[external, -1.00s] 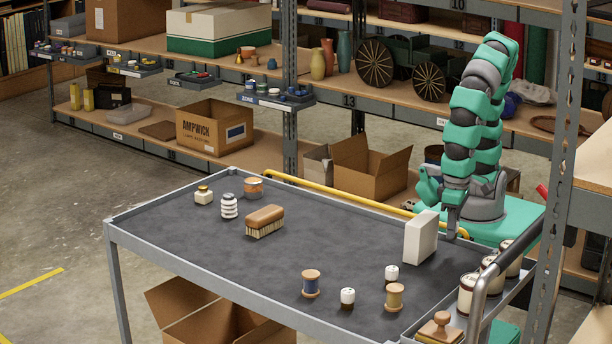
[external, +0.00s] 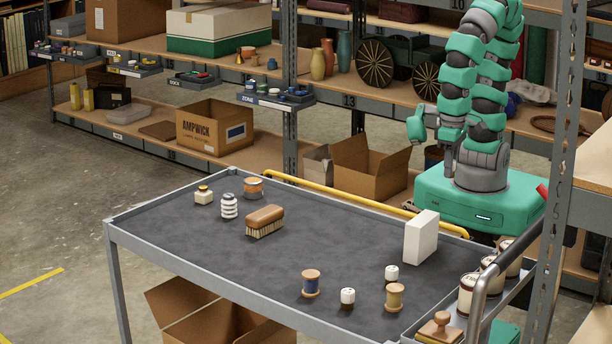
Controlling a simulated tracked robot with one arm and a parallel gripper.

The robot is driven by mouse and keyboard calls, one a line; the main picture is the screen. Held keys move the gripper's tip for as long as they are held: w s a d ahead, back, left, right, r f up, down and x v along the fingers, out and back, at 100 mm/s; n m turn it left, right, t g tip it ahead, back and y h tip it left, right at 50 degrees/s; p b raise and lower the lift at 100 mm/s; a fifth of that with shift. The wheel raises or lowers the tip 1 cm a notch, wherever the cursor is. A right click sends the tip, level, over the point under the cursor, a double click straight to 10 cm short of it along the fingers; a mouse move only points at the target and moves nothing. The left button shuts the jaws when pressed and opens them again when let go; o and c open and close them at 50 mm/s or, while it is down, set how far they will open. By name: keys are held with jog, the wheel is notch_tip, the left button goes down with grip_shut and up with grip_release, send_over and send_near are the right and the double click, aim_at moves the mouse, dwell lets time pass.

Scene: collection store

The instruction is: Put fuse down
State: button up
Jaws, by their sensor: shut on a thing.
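My gripper (external: 449,170) is raised at the right, behind the cart's far edge and over the green top of my base. It points down and is shut. The thing in its jaws is too small and hidden to make out; I take it to be the fuse. Below and left of it, a white upright box (external: 421,237) stands on the dark cart top (external: 330,236). Two small white-topped pieces with dark bottoms, one (external: 391,274) near the box and one (external: 348,298) nearer the front, stand on the cart; I cannot tell what they are.
A brush (external: 264,221), a ribbed white piece (external: 229,206), a small bottle (external: 204,195) and an orange jar (external: 253,188) stand at the left. The cart's middle is clear.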

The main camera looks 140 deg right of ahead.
send_over(423, 218)
jog(key=shift+a+f, duration=0.1)
jog(key=shift+f, duration=2.45)
jog(key=shift+f, duration=0.1)
jog(key=o, duration=1)
notch_tip(423, 218, up, 12)
jog(key=shift+r, duration=0.15)
